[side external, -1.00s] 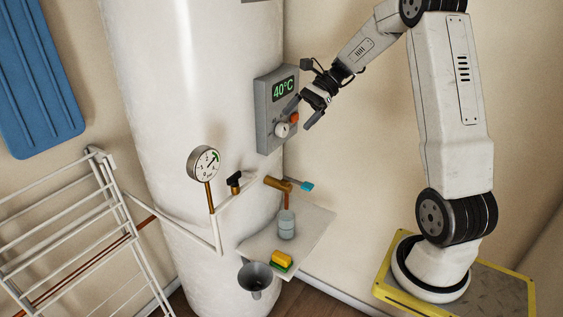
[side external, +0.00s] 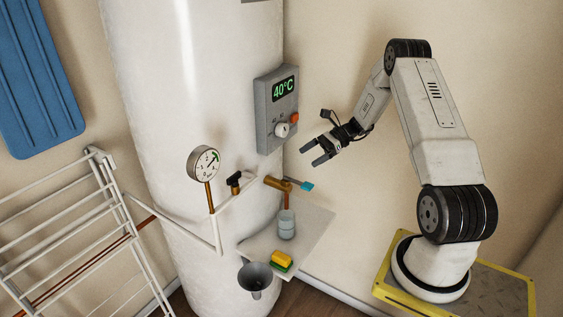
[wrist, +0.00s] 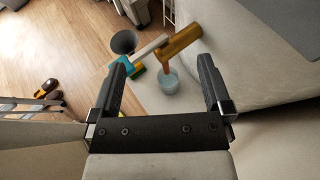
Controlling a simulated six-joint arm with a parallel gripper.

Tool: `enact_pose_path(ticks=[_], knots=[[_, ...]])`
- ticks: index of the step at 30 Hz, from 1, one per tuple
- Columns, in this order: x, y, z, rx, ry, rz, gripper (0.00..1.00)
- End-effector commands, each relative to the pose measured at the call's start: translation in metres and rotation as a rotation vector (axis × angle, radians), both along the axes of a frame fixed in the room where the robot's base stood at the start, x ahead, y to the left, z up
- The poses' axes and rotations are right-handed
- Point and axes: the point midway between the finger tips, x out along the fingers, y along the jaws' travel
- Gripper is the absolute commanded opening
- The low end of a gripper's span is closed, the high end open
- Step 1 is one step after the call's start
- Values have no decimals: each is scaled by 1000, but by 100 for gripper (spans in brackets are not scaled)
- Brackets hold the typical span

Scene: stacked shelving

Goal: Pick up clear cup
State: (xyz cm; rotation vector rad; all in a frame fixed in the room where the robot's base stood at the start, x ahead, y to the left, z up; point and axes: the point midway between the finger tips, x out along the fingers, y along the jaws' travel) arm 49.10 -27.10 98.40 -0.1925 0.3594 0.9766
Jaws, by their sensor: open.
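The clear cup (side external: 286,225) stands upright on a small pale shelf (side external: 313,232) beside the white tank, just below the brass tap (side external: 277,184). It looks pale blue. In the wrist view the cup (wrist: 169,83) shows beyond my fingertips, between the two fingers, with the tap (wrist: 176,42) and its spout above it, hiding part of it. My gripper (side external: 310,154) is open and empty, higher than the cup and to its right, clear of the tank. In the wrist view my gripper (wrist: 162,70) shows both fingers spread apart.
A yellow and green sponge (side external: 281,261) lies on the shelf near its front, with a dark funnel (side external: 255,278) beside it. The tap's blue handle (side external: 306,186) sticks out above the cup. A grey control box (side external: 276,110) and a gauge (side external: 204,163) are on the tank.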

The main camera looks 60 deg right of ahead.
Motion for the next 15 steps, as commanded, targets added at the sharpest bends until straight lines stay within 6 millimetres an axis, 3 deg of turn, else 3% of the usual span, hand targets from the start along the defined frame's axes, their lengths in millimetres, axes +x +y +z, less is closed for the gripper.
enact_pose_path(ticks=[3, 15], knots=[[0, 0, -39, 3, 3, -1, 100], [0, 1, -152, 1, 1, 1, 100]])
